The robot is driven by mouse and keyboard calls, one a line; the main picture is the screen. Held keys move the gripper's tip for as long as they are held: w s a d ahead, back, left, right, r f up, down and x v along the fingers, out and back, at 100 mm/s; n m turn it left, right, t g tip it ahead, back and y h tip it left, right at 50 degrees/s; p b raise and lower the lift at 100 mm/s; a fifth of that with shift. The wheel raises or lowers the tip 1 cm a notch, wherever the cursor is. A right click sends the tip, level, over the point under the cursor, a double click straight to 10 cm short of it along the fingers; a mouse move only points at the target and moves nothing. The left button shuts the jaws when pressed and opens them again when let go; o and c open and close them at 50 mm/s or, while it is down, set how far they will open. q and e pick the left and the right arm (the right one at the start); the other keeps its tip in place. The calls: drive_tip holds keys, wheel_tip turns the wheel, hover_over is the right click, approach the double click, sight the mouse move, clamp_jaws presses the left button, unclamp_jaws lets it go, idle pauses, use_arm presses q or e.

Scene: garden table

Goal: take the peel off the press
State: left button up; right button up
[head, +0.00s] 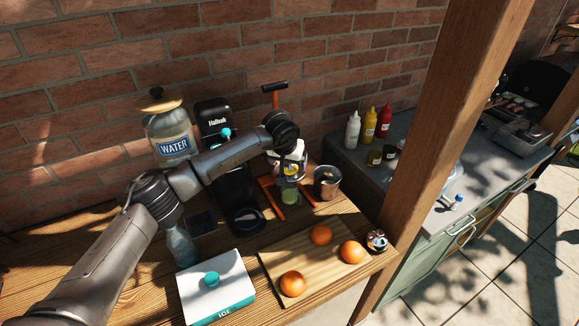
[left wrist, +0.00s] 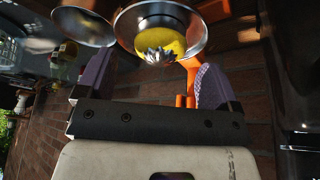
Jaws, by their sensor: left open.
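The press (head: 273,88) stands near the brick wall, with an orange-red frame and a black handle. My left forearm and hand cover much of its upper part. In the left wrist view, the press's metal bowl (left wrist: 160,14) and ridged cone show up close. The yellow peel (left wrist: 180,43) sits at the bowl, against the cone. My left gripper (left wrist: 155,86) is open, its purple fingertips apart on either side of the cone and peel. In the head view the left gripper (head: 289,168) is at the press. Contact with the peel cannot be told. My right gripper is out of view.
A metal cup (head: 327,183) stands right of the press. A cutting board (head: 275,262) with oranges (head: 292,284) lies in front, beside a white ice box (head: 215,293). A water jar (head: 168,125) and black coffee machine (head: 213,113) stand left. A wooden post (head: 440,130) rises at right.

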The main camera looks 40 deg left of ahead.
use_arm(q)
drive_tip(key=shift+x, duration=0.9)
drive_tip(key=shift+c, duration=0.4)
drive_tip(key=c, duration=1)
drive_tip(key=shift+r, duration=0.1)
